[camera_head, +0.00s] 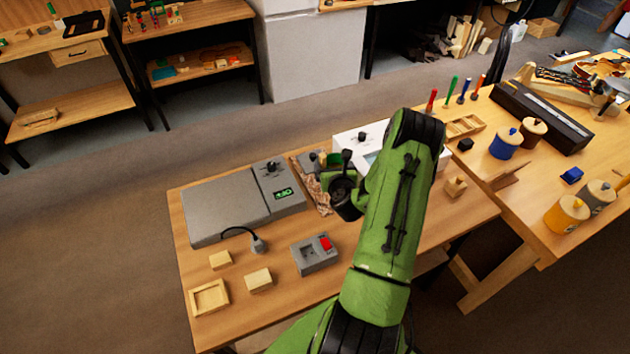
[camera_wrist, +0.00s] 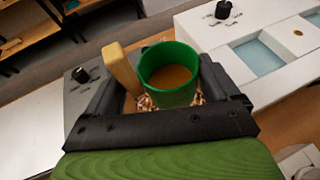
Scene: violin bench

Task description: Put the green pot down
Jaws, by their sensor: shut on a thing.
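The green pot (camera_wrist: 168,88) is upright between the two dark fingers of my gripper (camera_wrist: 160,92) in the wrist view. It is open at the top, with brown contents inside. A tan wooden piece (camera_wrist: 121,68) stands at its left, between it and the left finger; I cannot tell whether it is the pot's handle.
A grey device with a green display (camera_head: 283,193) is left of the gripper. A white unit with a dial (camera_head: 350,137) is behind it. A grey box with a red switch (camera_head: 314,255) and wooden blocks (camera_head: 258,280) are in front. The right bench (camera_head: 540,215) holds lidded pots.

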